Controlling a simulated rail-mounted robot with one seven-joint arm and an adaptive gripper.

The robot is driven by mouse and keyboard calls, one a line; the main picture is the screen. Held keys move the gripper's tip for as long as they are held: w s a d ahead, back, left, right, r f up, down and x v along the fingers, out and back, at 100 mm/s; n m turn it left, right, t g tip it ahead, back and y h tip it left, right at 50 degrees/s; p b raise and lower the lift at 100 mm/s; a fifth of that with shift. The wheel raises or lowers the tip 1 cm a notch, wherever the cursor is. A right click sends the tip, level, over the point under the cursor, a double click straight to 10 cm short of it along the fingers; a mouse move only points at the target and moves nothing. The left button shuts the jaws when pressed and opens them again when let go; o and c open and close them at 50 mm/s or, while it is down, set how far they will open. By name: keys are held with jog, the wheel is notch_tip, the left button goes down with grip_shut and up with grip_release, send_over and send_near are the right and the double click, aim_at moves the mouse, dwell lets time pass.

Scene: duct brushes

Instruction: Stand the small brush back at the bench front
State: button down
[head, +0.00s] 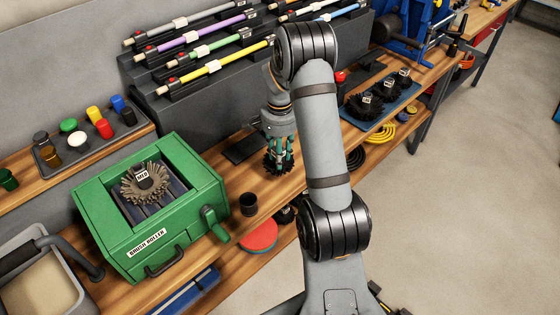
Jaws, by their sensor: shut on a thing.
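My gripper (281,156) points down over the middle of the wooden bench, near its front edge. Its fingers are shut on a small dark, bristly brush (277,168), which looks upright. I cannot tell whether the brush's underside touches the bench. No label on this brush is visible, and its top is hidden by the fingers. A larger brush (144,182) labelled MED sits in the open green brush roller box (170,243) to the left.
A dark flat pad (243,148) lies just left of the gripper. Several dark labelled brushes sit on a blue tray (408,97) at right. A rack (185,117) of coloured rods stands behind.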

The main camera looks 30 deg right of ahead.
jog(key=shift+f, duration=1.5)
jog(key=shift+s, duration=0.1)
jog(key=shift+f, duration=0.2)
jog(key=c, duration=1.4)
grip_release()
jog(key=shift+o, duration=0.5)
jog(key=shift+r, duration=0.1)
jog(key=shift+r, duration=0.65)
notch_tip(320, 180, up, 11)
jog(key=shift+f, duration=0.1)
